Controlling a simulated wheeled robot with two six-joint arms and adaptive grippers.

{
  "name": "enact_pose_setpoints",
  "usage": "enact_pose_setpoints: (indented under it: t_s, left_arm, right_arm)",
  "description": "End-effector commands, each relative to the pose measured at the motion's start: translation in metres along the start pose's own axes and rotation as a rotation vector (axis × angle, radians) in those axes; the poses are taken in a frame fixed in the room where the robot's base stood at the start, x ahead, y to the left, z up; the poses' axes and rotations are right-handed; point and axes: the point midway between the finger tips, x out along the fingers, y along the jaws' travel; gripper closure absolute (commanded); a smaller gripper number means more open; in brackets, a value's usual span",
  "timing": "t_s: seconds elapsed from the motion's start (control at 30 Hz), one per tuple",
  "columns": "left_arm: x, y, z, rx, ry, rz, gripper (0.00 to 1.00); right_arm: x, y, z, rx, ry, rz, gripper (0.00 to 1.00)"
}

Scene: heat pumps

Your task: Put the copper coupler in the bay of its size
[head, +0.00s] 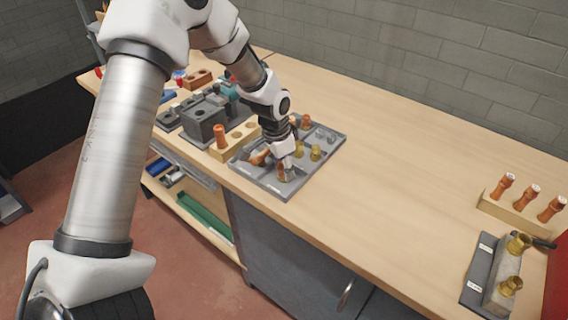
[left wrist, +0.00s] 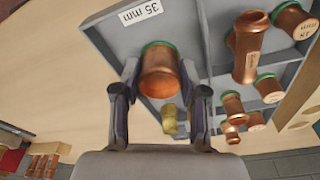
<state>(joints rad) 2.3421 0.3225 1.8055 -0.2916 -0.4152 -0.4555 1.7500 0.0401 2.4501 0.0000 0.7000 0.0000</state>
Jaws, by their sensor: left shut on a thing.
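My left gripper (head: 285,170) is over the near corner of a grey divided tray (head: 262,186). It is shut on a copper coupler (left wrist: 160,72), which has a green ring at its far end. In the left wrist view, my left gripper's fingers (left wrist: 160,92) stand on both sides of the coupler. The coupler is at the bay whose wall carries a "35 mm" label (left wrist: 139,12). I cannot tell whether it touches the bay floor. Other copper fittings (left wrist: 248,47) lie in neighbouring bays. A brass fitting (left wrist: 170,120) shows beyond the coupler. My right gripper is not in view.
A wooden block (head: 237,143) with a copper piece stands left of the tray, beside grey blocks (head: 203,122). At the right are a wooden rack (head: 508,211) with copper fittings and a grey stand with brass fittings (head: 510,286). The bench between is clear.

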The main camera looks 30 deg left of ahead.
Motion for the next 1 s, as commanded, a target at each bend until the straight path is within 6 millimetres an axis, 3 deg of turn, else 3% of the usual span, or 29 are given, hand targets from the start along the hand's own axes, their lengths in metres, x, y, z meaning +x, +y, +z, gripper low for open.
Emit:
enact_pose_setpoints:
  t_s: [0.23,0.27,0.3,0.33,0.73,0.87,1.0]
  left_arm:
    - [0.003,0.000,0.001,0.000,0.000,0.000,0.92]
    - [0.003,0.000,0.000,0.000,0.001,-0.001,0.50]
    - [0.003,0.000,0.000,0.000,0.001,-0.001,0.36]
    - [0.003,0.000,0.000,0.000,0.001,0.000,0.32]
    - [-0.006,0.000,-0.001,0.001,0.003,-0.001,0.32]
    - [-0.032,0.000,-0.001,0.001,0.005,-0.002,0.32]
    - [-0.070,-0.001,-0.001,0.000,0.007,-0.003,0.32]
  right_arm:
    - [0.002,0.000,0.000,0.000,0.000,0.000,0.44]
    - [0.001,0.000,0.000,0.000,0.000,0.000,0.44]
    - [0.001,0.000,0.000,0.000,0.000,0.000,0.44]
    - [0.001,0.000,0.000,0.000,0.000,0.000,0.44]
    - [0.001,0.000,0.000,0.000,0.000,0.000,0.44]
    - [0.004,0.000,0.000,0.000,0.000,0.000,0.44]
    - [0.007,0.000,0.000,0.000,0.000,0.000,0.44]
